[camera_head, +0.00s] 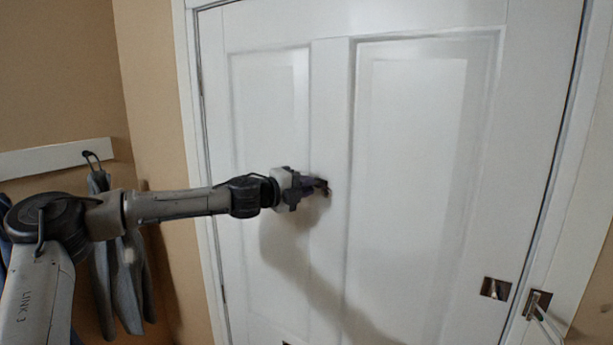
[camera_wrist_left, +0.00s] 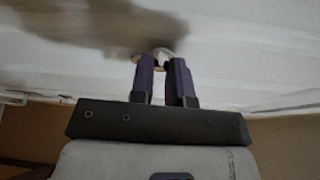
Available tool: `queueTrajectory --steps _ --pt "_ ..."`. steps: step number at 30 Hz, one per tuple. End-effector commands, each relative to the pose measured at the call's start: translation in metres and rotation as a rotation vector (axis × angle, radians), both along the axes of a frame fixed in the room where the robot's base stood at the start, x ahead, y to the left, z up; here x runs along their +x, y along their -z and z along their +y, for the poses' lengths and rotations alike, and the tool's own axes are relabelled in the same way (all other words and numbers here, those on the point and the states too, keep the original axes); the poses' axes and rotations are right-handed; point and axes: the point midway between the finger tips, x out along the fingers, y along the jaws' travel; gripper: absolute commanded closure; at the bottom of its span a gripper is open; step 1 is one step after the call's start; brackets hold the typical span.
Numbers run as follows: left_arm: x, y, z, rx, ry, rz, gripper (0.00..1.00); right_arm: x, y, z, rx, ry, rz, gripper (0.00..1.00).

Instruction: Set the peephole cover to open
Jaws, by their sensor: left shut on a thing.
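A white panelled door (camera_head: 420,190) fills most of the head view. My left gripper (camera_head: 322,185) reaches its middle stile, with its fingertips at a small dark fitting, the peephole cover, which the fingers mostly hide there. In the left wrist view a small round, brass-coloured peephole cover (camera_wrist_left: 168,53) shows on the door at the tips of the two purple fingers (camera_wrist_left: 162,62). The fingers are shut on part of it. Whether the cover is swung aside cannot be made out. My right gripper is not in view.
A white rail with a hook (camera_head: 91,156) on the left wall holds hanging grey towels (camera_head: 125,275). A metal latch plate (camera_head: 495,289) sits low on the door's right side, beside a fitting on the frame (camera_head: 538,304). The door face around my gripper is clear.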

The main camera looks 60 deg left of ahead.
Motion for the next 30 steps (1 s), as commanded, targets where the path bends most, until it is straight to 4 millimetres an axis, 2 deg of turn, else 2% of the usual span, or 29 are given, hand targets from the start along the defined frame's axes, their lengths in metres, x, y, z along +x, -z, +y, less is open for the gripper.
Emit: queueTrajectory --steps 1,10,30 --pt "0.0 -0.007 0.0 0.028 -0.001 0.018 1.0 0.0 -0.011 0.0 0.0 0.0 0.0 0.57" --pt "0.0 -0.009 0.0 0.147 0.0 0.085 1.0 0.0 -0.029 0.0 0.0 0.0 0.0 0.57" --pt "0.0 -0.009 0.0 0.188 0.0 0.109 1.0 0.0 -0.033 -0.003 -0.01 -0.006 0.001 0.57"
